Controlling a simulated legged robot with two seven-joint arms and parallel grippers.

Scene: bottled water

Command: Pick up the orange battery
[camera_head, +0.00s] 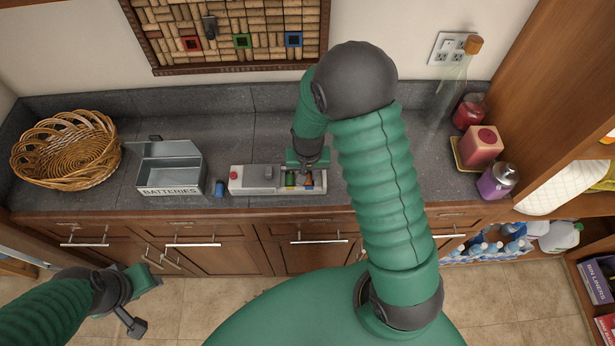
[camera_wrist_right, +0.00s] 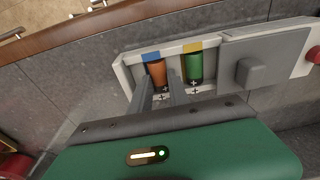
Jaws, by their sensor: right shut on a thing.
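The orange battery (camera_wrist_right: 157,74) sits in a slot of a white and grey battery device (camera_head: 255,178), beside a green battery (camera_wrist_right: 194,68). The device also shows in the right wrist view (camera_wrist_right: 268,62). My right gripper (camera_wrist_right: 160,88) is shut on the orange battery, with one finger on each side of it. In the head view my right gripper (camera_head: 308,177) reaches down over the right end of the device and partly hides the slots. My left gripper (camera_head: 147,303) is open and empty, low at the left, in front of the cabinets and away from the counter.
A metal box labelled BATTERIES (camera_head: 170,190) stands left of the device, with a small blue battery (camera_head: 219,188) between them. A wicker basket (camera_head: 66,150) is at far left. A glass bottle (camera_head: 452,85), pink container (camera_head: 482,147) and purple jar (camera_head: 497,181) stand at right.

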